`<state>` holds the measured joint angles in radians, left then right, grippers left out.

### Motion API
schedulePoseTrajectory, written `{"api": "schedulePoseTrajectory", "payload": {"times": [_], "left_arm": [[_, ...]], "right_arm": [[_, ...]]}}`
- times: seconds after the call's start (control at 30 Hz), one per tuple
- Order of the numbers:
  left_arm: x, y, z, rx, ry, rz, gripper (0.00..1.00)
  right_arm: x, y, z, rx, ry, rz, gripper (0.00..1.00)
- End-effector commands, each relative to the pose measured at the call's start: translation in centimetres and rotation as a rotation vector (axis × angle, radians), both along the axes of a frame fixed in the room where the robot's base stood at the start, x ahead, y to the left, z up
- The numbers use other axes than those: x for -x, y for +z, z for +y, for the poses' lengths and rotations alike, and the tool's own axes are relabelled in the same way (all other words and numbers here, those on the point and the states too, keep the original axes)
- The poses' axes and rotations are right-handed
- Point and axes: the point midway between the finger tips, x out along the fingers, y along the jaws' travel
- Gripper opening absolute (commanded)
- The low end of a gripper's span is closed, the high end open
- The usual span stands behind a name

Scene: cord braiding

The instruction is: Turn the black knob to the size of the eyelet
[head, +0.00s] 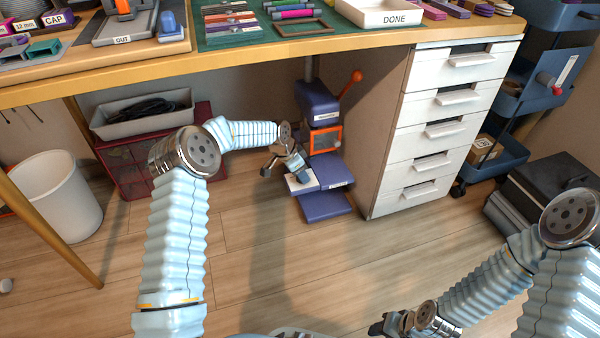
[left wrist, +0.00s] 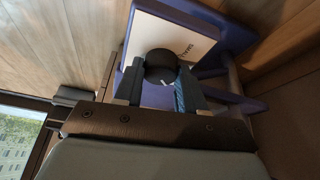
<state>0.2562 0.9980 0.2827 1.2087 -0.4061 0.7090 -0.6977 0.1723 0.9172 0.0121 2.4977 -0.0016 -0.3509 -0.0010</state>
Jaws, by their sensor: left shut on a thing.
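The black knob (left wrist: 160,66) shows in the left wrist view, round and dark, in front of a white label plate (left wrist: 190,38) on a purple machine. My left gripper (left wrist: 160,85) has a finger on each side of the knob and is shut on it. In the head view my left gripper (head: 292,172) reaches under the table to the low front of the purple press (head: 318,100), hiding the knob there. The label's writing is too small and tilted to read surely. No eyelet can be made out. My right gripper (head: 392,325) is low at the bottom right, its fingers unclear.
The wooden table edge (head: 240,72) runs above my left arm. A white drawer unit (head: 440,120) stands right of the press. A red organiser (head: 135,170) with a grey tray (head: 145,112) of black cord stands to the left. An orange-knobbed lever (head: 356,76) sticks up by the press. The floor in front is clear.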

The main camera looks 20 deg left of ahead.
Motion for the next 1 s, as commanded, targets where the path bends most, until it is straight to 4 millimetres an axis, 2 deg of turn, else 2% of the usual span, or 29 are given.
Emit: {"api": "schedulePoseTrajectory", "payload": {"times": [0.27,0.3,0.43,0.77,0.87,1.0], "left_arm": [[0.0,0.0,0.0,-0.002,-0.001,-0.001,0.09],[0.0,0.0,0.0,-0.002,-0.001,-0.001,0.44],[0.0,0.0,0.0,-0.002,-0.001,0.000,0.64],[0.1,0.3,0.1,-0.001,0.000,-0.001,0.65],[0.3,1.4,0.4,-0.001,0.001,-0.002,0.65],[1.1,4.3,1.3,-0.002,0.002,-0.003,0.65]], "right_arm": [[0.0,0.0,0.0,0.000,0.000,0.000,0.43],[0.0,0.0,0.0,0.000,0.000,0.000,0.43],[0.0,0.0,0.0,0.000,0.000,0.000,0.43],[0.0,0.1,0.0,0.000,0.000,0.000,0.43],[0.0,0.4,0.0,0.000,0.000,0.001,0.43],[0.0,1.0,0.0,0.000,0.001,0.002,0.43]]}}
